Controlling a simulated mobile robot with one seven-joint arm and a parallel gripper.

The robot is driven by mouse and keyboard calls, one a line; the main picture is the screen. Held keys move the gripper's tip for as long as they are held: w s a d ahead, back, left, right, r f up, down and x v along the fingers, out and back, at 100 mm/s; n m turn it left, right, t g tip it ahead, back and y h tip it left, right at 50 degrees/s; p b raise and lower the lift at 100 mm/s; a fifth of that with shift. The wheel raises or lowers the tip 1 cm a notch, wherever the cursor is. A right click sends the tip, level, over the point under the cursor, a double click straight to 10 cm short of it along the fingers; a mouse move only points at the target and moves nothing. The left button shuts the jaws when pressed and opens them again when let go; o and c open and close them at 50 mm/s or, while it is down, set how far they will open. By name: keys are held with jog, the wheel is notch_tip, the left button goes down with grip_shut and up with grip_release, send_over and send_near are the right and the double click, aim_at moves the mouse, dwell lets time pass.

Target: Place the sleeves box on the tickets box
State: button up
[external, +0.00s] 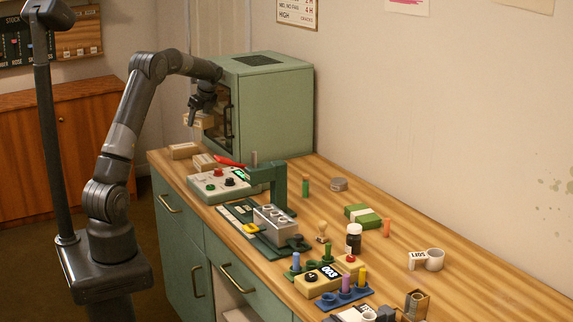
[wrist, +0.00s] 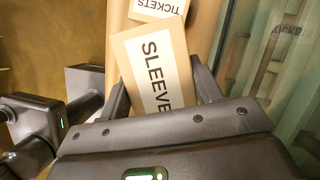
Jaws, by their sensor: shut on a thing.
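The sleeves box (wrist: 152,62) is a tan carton with a pale label, and part of its lettering is cut off by my gripper (wrist: 163,95). My gripper is shut on it, one finger on each side. In the external view, my gripper (external: 195,112) holds the box (external: 203,121) in the air in front of the green cabinet, above the left end of the bench. The tickets box (wrist: 158,9) shows at the top of the wrist view, partly cut off, beyond the sleeves box. In the external view I cannot tell which of two low cartons it is.
The two cartons, a farther one (external: 184,150) and a nearer one (external: 207,162), lie on the bench's left end. The green cabinet (external: 275,105) stands close right of my gripper.

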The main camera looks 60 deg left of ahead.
send_over(181, 145)
jog(key=d, duration=0.1)
jog(key=f, duration=0.6)
jog(key=shift+w+d+f, duration=0.2)
jog(key=shift+w+f, duration=0.05)
jog(key=shift+w, duration=0.05)
jog(key=shift+f, duration=2.05)
jog(key=o, duration=1.1)
jog(key=shift+f, duration=0.15)
jog(key=shift+c, duration=0.2)
jog(key=v, duration=1.2)
jog(key=shift+r, duration=0.2)
